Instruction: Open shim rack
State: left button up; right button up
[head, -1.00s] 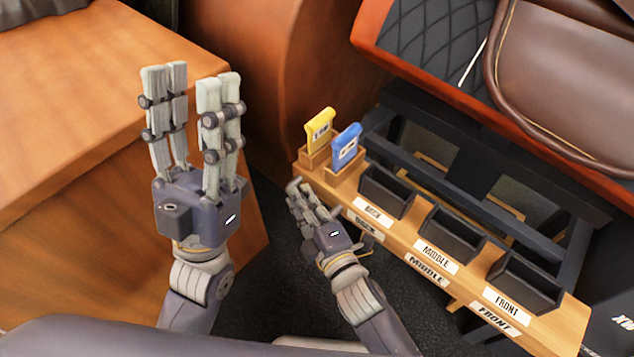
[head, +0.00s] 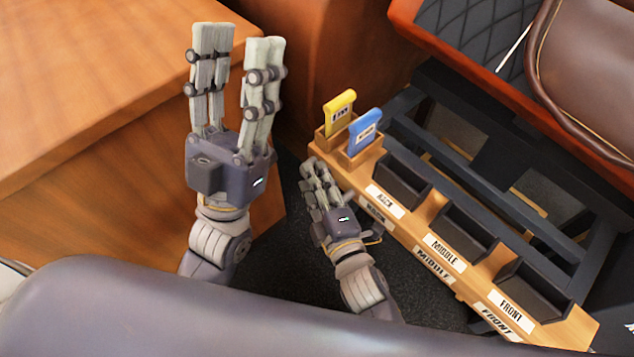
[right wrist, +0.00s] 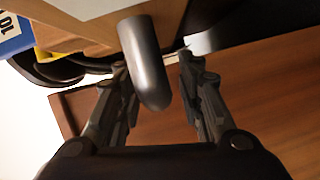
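The shim rack (head: 437,205) is a long wooden block on the right of the head view. Its labels read BACK, MIDDLE and FRONT. A yellow shim (head: 339,110) and a blue shim (head: 365,128) stand upright at its far end. My right gripper (head: 315,168) is beside that end, low at the rack's near side. In the right wrist view a dark grey rounded bar (right wrist: 146,65) stands between its two fingers, with a visible gap on the right side. My left gripper (head: 237,35) is raised, fingers apart and empty, left of the rack.
Black bins (head: 463,228) sit along the rack. A dark metal frame (head: 500,190) lies behind it, with a brown leather saddle (head: 590,75) at upper right. A large wooden block (head: 90,100) fills the left. A grey rounded surface (head: 200,310) crosses the bottom.

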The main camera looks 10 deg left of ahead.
jog(key=f+v, duration=0.1)
jog(key=v, duration=1.1)
jog(key=shift+r, duration=0.4)
jog(key=shift+s, duration=0.15)
